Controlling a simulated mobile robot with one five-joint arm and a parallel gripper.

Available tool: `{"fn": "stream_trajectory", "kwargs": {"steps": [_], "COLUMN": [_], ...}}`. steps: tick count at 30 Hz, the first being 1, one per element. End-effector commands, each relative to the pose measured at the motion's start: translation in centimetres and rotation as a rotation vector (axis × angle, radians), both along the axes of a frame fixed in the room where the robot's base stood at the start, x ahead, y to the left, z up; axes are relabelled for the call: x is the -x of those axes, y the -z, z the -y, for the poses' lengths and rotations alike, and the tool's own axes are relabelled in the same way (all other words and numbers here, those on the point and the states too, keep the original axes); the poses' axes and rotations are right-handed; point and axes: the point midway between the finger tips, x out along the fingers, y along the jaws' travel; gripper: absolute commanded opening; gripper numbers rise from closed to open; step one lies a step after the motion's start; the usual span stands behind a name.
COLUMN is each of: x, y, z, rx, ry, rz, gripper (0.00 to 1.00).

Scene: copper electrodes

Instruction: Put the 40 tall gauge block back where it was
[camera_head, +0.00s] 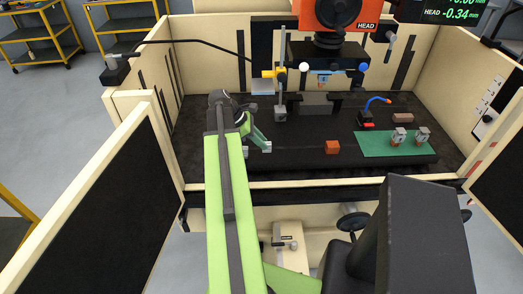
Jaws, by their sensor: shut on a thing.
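My gripper (258,149) is at the far end of my green arm, low over the front left part of the dark machine table (300,157). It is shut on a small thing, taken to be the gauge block. The block is too small and too hidden by the jaws to make out its shape or height. I cannot tell whether it touches the table.
A copper-coloured block (332,147) sits on the table to the right of my gripper. A green mat (375,147) holds two small holders (399,138). An upright post (280,85) stands behind my gripper, and the orange machine head (335,14) hangs above.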

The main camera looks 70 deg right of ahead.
Motion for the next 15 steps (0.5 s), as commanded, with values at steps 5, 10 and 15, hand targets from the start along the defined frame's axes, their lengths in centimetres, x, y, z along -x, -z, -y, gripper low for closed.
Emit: {"fn": "stream_trajectory", "kwargs": {"steps": [5, 10, 15], "x": [0.0, 0.0, 0.0], "y": [3.6, 3.2, 3.5], "z": [0.0, 0.0, 0.0], "rx": [0.000, 0.000, 0.000], "ry": [0.000, 0.000, 0.000], "rz": [-0.001, -0.001, -0.001], "gripper": [0.00, 0.00, 0.00]}}
